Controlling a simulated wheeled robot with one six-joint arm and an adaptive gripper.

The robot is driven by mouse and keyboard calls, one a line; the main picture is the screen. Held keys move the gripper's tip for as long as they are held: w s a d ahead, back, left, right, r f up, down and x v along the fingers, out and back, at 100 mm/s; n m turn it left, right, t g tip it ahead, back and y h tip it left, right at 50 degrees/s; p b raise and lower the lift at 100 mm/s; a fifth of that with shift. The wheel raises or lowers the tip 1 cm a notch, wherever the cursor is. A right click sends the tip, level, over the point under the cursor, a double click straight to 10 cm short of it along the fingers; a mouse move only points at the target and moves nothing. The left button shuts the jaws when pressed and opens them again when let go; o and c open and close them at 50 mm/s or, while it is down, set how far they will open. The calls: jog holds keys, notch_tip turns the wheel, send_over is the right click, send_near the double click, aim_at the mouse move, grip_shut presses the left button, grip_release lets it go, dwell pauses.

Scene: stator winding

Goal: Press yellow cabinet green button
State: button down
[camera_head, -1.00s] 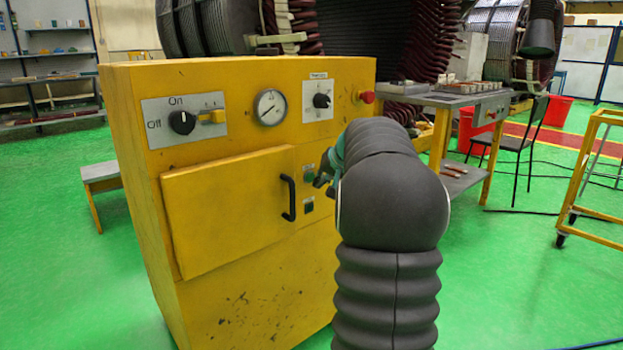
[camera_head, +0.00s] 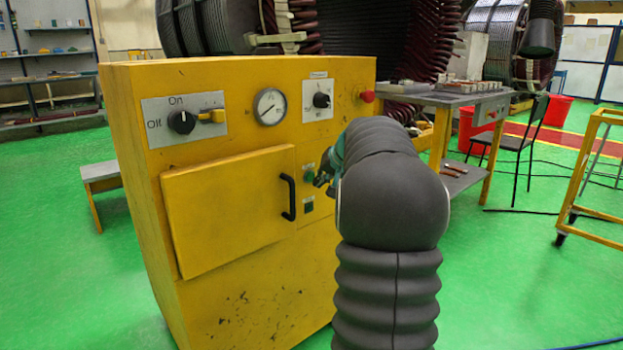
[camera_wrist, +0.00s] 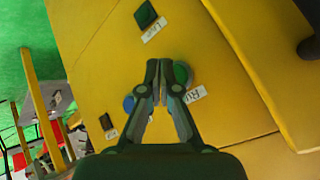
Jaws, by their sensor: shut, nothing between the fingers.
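The yellow cabinet (camera_head: 240,310) stands in front of me, its door (camera_head: 228,215) shut. A round green button (camera_wrist: 182,73) with a white label sits on its front panel; it also shows right of the door handle in the head view (camera_head: 309,170). My gripper (camera_wrist: 159,84) is shut and empty, its fingertips in front of the panel and beside the green button in the wrist view. My gripper also shows at the panel in the head view (camera_head: 322,178). I cannot tell whether the fingers touch the button, which they partly cover. A darker green square control (camera_wrist: 146,15) lies farther up in the wrist view.
A blue round control (camera_wrist: 129,103) is near the fingers. The black door handle (camera_head: 289,198) sticks out left of my gripper. A red knob (camera_head: 367,96) is on the cabinet's upper right. A workbench (camera_head: 440,99) stands behind on the right.

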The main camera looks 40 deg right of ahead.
jog(key=shift+w, duration=0.1)
jog(key=shift+w, duration=0.35)
jog(key=shift+w+p, duration=0.3)
jog(key=shift+w, duration=0.05)
dwell(0.9)
jog(key=shift+s, duration=0.1)
jog(key=shift+s+b, duration=0.55)
jog(key=shift+s, duration=0.15)
jog(key=shift+s, duration=0.1)
jog(key=s+b, duration=0.1)
jog(key=s, duration=0.1)
jog(key=s+b, duration=0.1)
jog(key=s, duration=0.1)
jog(key=shift+s+d+b, duration=0.2)
jog(key=shift+s+b, duration=0.2)
